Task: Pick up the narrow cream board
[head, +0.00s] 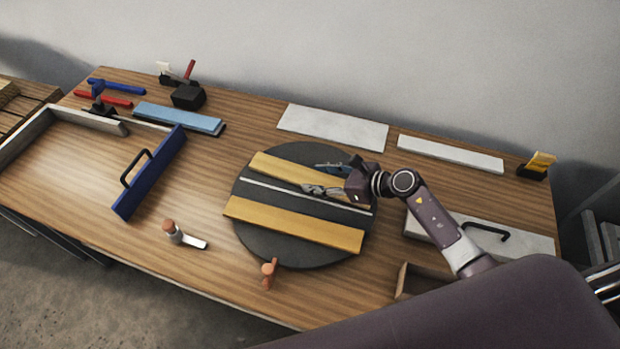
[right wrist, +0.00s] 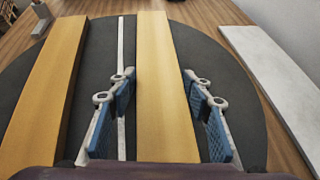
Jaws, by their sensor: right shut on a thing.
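The narrow cream board (head: 282,169), which looks warm yellow here, lies on a dark round turntable (head: 252,196). My right gripper (head: 322,178) straddles it, one finger on each long side, and is shut on it. In the right wrist view the board (right wrist: 165,70) runs away between the blue-padded fingers (right wrist: 157,88). A second yellow board (head: 295,224) lies nearer on the turntable, apart from the gripper; it also shows in the right wrist view (right wrist: 48,90). A thin white strip (head: 270,185) lies between the two boards. My left gripper is not in view.
White panels lie behind (head: 333,127) and at the back right (head: 450,153). A blue board with a black handle (head: 155,180) stands left. A small bottle-like tool (head: 172,232) and an orange peg (head: 268,272) are near the front. A handled white board (head: 525,241) lies right.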

